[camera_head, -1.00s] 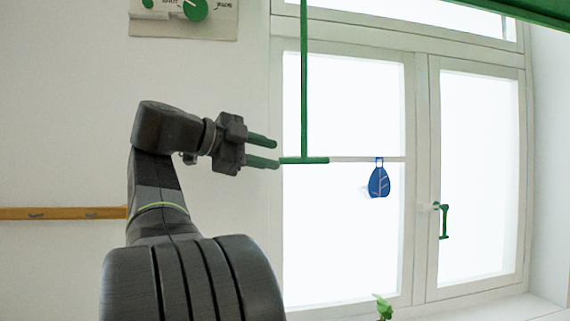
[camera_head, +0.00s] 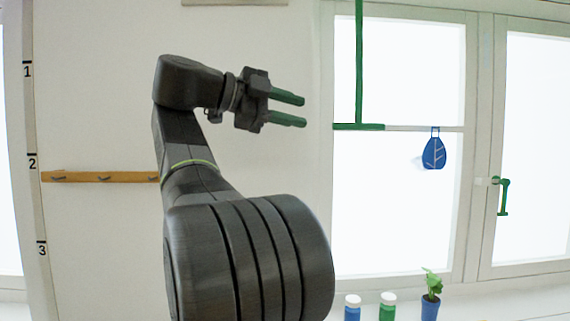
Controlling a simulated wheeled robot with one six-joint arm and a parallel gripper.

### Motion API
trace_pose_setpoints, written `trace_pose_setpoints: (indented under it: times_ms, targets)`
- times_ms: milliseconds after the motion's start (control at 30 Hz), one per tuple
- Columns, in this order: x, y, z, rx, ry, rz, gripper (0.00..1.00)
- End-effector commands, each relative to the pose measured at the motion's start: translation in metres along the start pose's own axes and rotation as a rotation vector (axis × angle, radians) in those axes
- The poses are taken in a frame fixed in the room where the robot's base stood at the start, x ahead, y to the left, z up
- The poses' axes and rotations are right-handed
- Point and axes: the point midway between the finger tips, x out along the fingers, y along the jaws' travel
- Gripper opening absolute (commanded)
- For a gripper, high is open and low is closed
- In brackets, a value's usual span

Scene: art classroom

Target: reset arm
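My gripper (camera_head: 303,110) is at the end of my raised arm, left of the window, in the head view. Its two green fingers point right and stand apart, with nothing between them. The green T-shaped bar (camera_head: 359,126) in front of the window lies to the right of the fingertips, with a gap between them in the picture.
A blue leaf-shaped tag (camera_head: 433,152) hangs from a pale rod (camera_head: 425,129) at the window. Below stand a blue jar (camera_head: 352,308), a green jar (camera_head: 387,307) and a potted plant (camera_head: 431,298). A wooden hook rail (camera_head: 85,177) and a numbered strip (camera_head: 35,160) are at left.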

Motion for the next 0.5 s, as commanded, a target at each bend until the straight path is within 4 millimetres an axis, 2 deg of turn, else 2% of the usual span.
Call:
trace_pose_setpoints:
  times_ms: [500]
  targets:
    - [0.080, 0.000, -0.002, -0.002, 0.004, 0.004, 0.36]
